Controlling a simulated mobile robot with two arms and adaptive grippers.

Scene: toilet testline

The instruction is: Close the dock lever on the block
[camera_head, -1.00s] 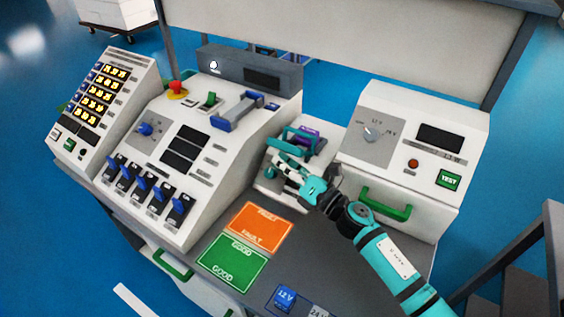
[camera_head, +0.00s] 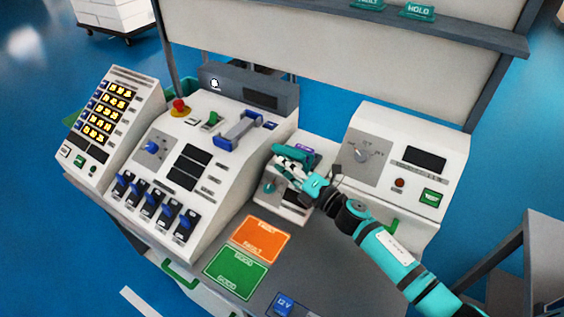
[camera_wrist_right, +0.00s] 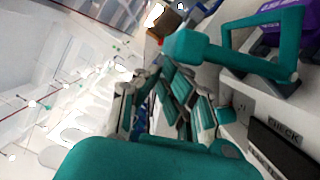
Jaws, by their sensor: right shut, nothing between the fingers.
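The dock (camera_head: 284,203) is a small white unit between two sloped consoles. A purple block (camera_head: 305,149) sits in it, mostly hidden behind my gripper in the head view. In the wrist view the teal dock lever (camera_wrist_right: 240,58) is a bent bar standing up beside the purple block (camera_wrist_right: 300,30). My right gripper (camera_head: 283,162) is shut and empty over the dock, right at the lever in the head view; I cannot tell whether they touch. In the wrist view the fingers (camera_wrist_right: 180,100) are just below the lever's near end. My left gripper is not in view.
The left console (camera_head: 215,150) with switches and a blue-grey handle stands close to the dock. The right console (camera_head: 400,165) with a dial stands on its other side. Orange FAULT (camera_head: 262,238) and green GOOD (camera_head: 236,272) mats lie in front. A CHECK label (camera_wrist_right: 284,135) is near the fingers.

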